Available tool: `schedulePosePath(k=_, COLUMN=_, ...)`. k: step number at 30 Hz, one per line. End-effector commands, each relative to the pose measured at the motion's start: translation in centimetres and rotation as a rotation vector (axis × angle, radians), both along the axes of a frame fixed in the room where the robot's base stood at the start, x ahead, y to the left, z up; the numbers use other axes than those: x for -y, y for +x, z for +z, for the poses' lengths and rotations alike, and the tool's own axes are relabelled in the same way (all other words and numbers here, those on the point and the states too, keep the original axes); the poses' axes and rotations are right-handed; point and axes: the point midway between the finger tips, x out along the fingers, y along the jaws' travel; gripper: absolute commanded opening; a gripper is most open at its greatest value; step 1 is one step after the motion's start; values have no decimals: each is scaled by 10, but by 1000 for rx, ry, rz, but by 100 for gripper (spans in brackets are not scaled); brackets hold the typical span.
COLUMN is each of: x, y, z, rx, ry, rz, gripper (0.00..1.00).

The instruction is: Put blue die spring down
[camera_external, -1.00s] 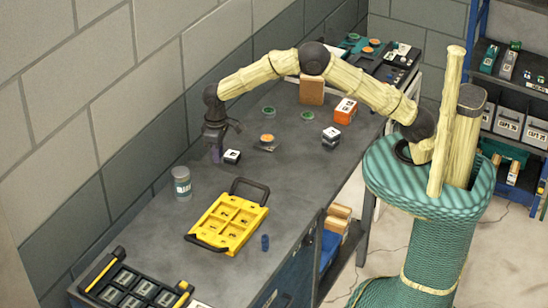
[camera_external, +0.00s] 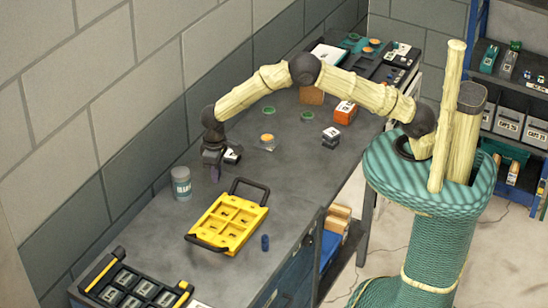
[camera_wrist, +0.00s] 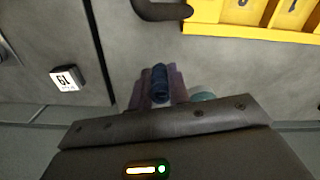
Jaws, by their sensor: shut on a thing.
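The blue die spring (camera_wrist: 160,84) is a dark blue ribbed cylinder. In the wrist view it sits between the two purple fingers of my gripper (camera_wrist: 158,90), which is shut on it. Another blue cylinder (camera_external: 265,242) stands on the bench, right of the tray.
A grey-lidded jar (camera_external: 181,184) stands left of my gripper. A black-and-white block (camera_external: 232,154) is close behind it; a numbered block (camera_wrist: 65,78) shows in the wrist view. An orange box (camera_external: 345,112) stands farther back.

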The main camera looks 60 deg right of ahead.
Motion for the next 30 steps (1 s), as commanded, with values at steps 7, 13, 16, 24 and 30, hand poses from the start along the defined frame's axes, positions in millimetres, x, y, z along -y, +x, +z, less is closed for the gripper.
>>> schedulePosePath(k=7, x=0, y=0, z=-1, rx=0, ry=0, rz=0, gripper=0)
schedulePosePath(k=13, x=0, y=-1, z=-22, rx=-2, ry=-1, rz=0, gripper=0)
schedulePosePath(k=16, x=0, y=0, z=-34, rx=-1, ry=-1, rz=0, gripper=0)
schedulePosePath(k=24, x=0, y=0, z=-37, rx=1, ry=0, rz=0, gripper=0)
schedulePosePath(k=30, x=0, y=0, z=-40, rx=1, ry=0, rz=0, gripper=28)
